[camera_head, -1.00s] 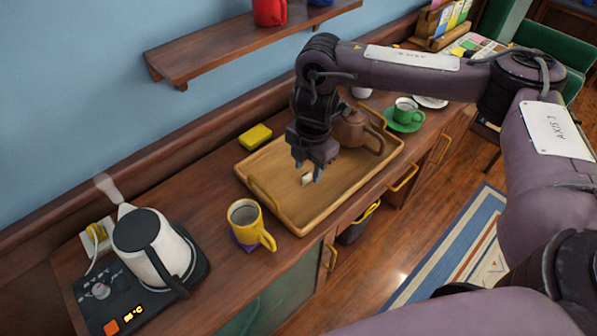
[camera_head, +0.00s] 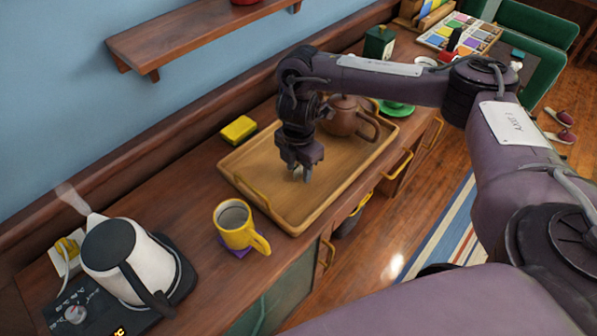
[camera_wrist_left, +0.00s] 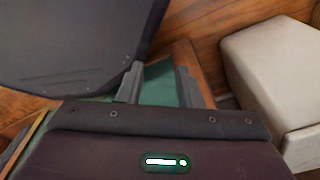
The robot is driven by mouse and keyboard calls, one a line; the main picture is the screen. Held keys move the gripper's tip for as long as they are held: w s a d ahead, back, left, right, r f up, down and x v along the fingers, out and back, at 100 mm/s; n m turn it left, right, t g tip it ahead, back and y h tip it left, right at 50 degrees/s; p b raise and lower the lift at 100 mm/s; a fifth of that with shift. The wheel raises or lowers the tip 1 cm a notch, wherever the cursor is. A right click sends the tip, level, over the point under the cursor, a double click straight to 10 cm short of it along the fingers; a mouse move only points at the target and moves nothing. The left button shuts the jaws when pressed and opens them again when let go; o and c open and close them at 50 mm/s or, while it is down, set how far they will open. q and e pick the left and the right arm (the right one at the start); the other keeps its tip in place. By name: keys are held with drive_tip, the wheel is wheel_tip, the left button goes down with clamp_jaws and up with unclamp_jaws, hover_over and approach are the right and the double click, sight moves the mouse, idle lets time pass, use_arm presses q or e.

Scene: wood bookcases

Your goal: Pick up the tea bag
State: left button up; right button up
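My right gripper (camera_head: 298,174) points down over the wooden tray (camera_head: 262,203) in the head view, with its fingertips low, close to the tray floor. A small pale piece, likely the tea bag (camera_head: 297,173), shows at the fingertips and is mostly hidden by them. I cannot tell whether the fingers are shut on it. My left gripper (camera_wrist_left: 158,85) shows in the left wrist view, with its two fingers apart and nothing between them. It is out of the head view.
A brown teapot (camera_head: 343,117) stands at the tray's far end. A yellow mug (camera_head: 236,229) and a white kettle (camera_head: 128,262) stand left of the tray. A yellow sponge (camera_head: 238,129) lies behind it.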

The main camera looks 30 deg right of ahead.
clamp_jaws()
use_arm(q)
drive_tip(key=shift+s, duration=0.5)
use_arm(e)
drive_tip(key=shift+r, duration=0.15)
